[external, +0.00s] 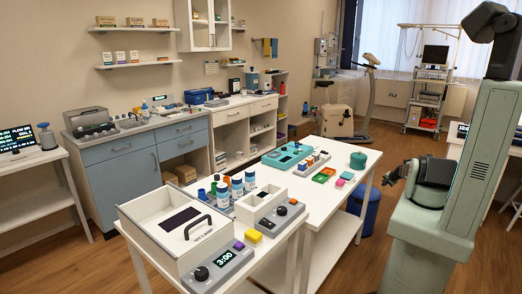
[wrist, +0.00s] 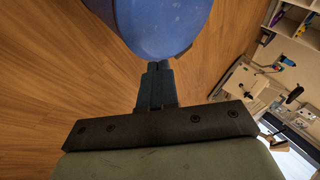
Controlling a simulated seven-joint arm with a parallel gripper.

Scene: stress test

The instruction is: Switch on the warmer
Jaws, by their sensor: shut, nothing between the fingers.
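Two white devices stand on the white tables. I cannot tell for certain which is the warmer. My gripper (external: 388,178) is right of the tables, well apart from both devices. In the wrist view its fingers (wrist: 158,68) are shut and empty, pointing toward a blue bin (wrist: 152,22).
A teal tray (external: 290,156), small coloured blocks and a green round container (external: 358,160) are on the table's far part. The blue bin also shows on the floor beside the table (external: 372,212). Wooden floor lies between table and arm.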

